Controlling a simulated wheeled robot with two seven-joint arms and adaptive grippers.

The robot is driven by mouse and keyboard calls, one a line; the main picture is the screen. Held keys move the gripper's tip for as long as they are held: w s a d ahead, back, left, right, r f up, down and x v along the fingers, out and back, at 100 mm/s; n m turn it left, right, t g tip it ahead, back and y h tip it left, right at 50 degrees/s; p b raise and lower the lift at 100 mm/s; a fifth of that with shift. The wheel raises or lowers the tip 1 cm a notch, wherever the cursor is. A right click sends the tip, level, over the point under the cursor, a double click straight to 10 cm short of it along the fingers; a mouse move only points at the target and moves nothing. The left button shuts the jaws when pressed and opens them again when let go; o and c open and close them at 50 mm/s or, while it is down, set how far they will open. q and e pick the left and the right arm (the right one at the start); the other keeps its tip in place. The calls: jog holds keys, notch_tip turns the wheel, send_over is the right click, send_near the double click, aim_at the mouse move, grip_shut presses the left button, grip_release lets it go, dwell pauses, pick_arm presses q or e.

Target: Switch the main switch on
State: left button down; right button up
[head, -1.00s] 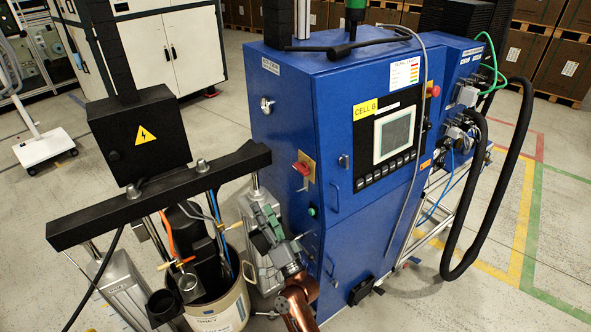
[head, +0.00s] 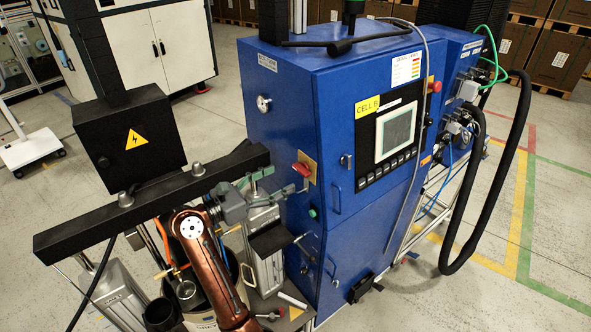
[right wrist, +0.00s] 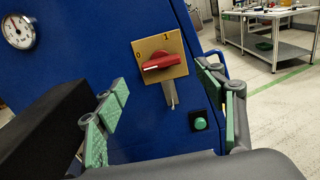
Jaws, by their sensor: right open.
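The main switch is a red knob (head: 301,169) on a yellow plate on the left face of the blue cabinet. In the right wrist view the red knob (right wrist: 163,62) lies nearly level, its white mark pointing left toward the 0; the 1 is at the plate's upper right. My right gripper (head: 274,182) is just left of the switch in the head view, open and empty. In the right wrist view its green-padded fingers (right wrist: 166,92) spread to either side of the switch, apparently short of it. My left gripper is not in view.
A green button (right wrist: 200,122) sits below right of the switch, and a gauge (right wrist: 18,31) to its upper left. A metal tab (right wrist: 171,93) hangs below the plate.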

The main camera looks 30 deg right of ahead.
aim_at(298, 170)
jog(key=d+p, duration=0.1)
jog(key=d, duration=0.4)
jog(key=shift+w+d+r+p, duration=0.15)
jog(key=shift+d+p, duration=0.05)
jog(key=shift+p, duration=0.1)
jog(key=shift+w+d, duration=0.1)
jog(key=shift+d, duration=0.7)
jog(key=shift+c, duration=0.2)
jog(key=c, duration=1.1)
